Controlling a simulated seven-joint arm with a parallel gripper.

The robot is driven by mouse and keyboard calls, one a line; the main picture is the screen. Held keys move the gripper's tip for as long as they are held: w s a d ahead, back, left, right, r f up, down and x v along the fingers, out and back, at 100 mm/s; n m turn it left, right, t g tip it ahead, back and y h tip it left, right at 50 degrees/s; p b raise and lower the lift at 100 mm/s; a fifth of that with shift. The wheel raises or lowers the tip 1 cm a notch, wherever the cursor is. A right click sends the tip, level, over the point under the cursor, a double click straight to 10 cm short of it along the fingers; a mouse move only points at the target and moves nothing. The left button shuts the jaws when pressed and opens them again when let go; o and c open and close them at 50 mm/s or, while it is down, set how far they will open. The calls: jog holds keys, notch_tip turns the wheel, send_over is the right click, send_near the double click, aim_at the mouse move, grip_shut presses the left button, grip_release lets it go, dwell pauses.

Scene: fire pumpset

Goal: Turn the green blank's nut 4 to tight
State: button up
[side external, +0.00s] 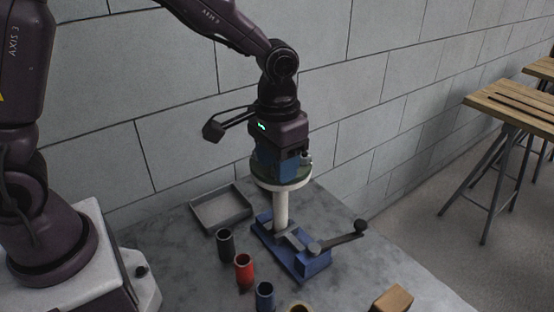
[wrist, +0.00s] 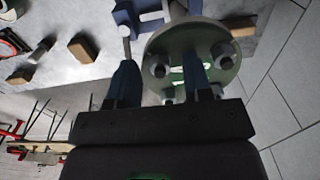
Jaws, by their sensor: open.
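The green blank (side external: 294,184) lies on the white flange of an upright white pipe (side external: 281,212), clamped in a blue vise (side external: 312,262). My gripper (side external: 270,170) points down over the blank's left part, its blue fingers low at the disc. In the wrist view my gripper (wrist: 159,63) is open, one finger on each side of a nut (wrist: 160,66); I cannot tell whether they touch it. Other nuts show on the blank, one at its right (wrist: 222,57) and others lower, partly hidden by my gripper. No numbers are readable, so I cannot tell which is nut 4.
A grey tray (side external: 222,225) lies left of the vise. Black (side external: 225,245), red (side external: 244,268) and blue (side external: 265,296) cups stand in front of it. The vise handle (side external: 338,243) sticks out right. A wooden block (side external: 392,300) lies near the front. A wall stands close behind.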

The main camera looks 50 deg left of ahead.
jog(key=shift+c, duration=0.4)
grip_shut()
